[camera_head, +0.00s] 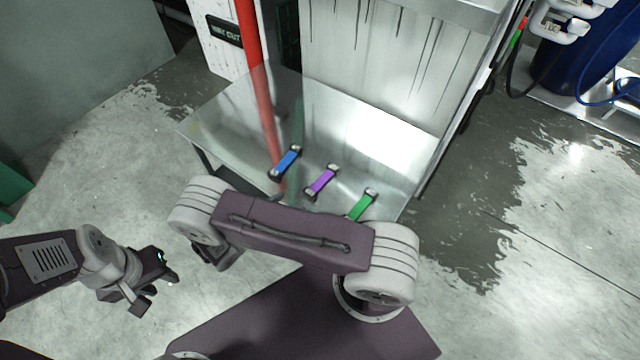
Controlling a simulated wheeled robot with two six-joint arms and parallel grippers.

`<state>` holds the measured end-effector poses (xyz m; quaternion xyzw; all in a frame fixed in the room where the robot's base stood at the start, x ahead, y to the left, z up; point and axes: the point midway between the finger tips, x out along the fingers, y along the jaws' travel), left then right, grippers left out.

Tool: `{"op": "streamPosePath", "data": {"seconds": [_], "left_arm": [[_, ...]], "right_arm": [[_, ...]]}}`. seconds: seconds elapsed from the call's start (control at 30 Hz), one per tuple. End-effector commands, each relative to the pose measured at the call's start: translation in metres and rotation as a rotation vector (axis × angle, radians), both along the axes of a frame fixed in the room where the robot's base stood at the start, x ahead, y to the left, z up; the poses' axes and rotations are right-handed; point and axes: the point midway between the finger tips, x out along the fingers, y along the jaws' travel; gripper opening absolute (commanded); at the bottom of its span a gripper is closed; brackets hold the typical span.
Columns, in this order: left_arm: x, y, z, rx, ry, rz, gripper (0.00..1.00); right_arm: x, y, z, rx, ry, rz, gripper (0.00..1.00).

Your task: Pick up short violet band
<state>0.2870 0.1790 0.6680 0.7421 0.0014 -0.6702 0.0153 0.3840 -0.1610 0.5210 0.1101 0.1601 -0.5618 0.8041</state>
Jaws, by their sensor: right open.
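The short violet band (322,181) lies on the metal table (225,120), between a blue band (287,161) and a green band (361,206). Its ends are dark with pale tips. My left gripper (157,290) is open and empty, left of the table and low over the floor. My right arm crosses the front of the table's near edge. My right gripper (213,257) hangs below its left end, mostly hidden by the arm, left of and nearer than the violet band. It is open, and no band shows in it.
A red pole (249,40) stands behind the table's left part, with a streaked pale panel (375,65) behind the table. The green band lies close to my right arm. A blue drum (575,65) stands at the far right. The tabletop's left part is clear.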

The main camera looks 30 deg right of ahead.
Motion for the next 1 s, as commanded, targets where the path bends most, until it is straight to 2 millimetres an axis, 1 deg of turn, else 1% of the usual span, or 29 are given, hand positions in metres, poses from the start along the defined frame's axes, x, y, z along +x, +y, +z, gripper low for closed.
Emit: {"op": "streamPosePath", "data": {"seconds": [0.07,0.23,0.4,0.47,0.6,0.7,0.8,0.97,1.0], "left_arm": [[0.000,0.000,-0.002,0.000,-0.001,0.000,0.36],[0.000,0.000,-0.010,0.000,0.000,0.000,0.36],[0.000,0.000,-0.011,0.000,0.000,0.000,0.36],[0.000,0.000,-0.015,0.000,0.000,0.000,0.36],[0.000,0.000,-0.028,0.000,0.000,0.000,0.36],[0.000,0.000,-0.030,0.000,0.000,0.000,0.36],[0.000,0.000,-0.030,0.000,0.000,0.000,0.36],[0.000,0.000,-0.029,0.000,0.000,0.000,0.36],[0.000,0.000,-0.029,0.000,0.000,0.000,0.36]], "right_arm": [[0.002,-0.005,-0.002,-0.001,0.000,-0.003,0.67],[0.009,-0.029,-0.013,0.000,0.001,-0.006,0.67],[0.012,-0.035,-0.014,0.001,0.000,-0.002,0.67],[0.013,-0.040,-0.018,0.000,0.001,-0.004,0.67],[0.018,-0.064,-0.032,0.000,0.001,-0.007,0.67],[0.024,-0.076,-0.035,0.000,0.000,-0.004,0.67],[0.025,-0.080,-0.035,0.000,-0.001,-0.004,0.67],[0.026,-0.080,-0.034,0.001,0.000,-0.002,0.67],[0.026,-0.080,-0.035,0.001,-0.001,-0.003,0.59]]}}
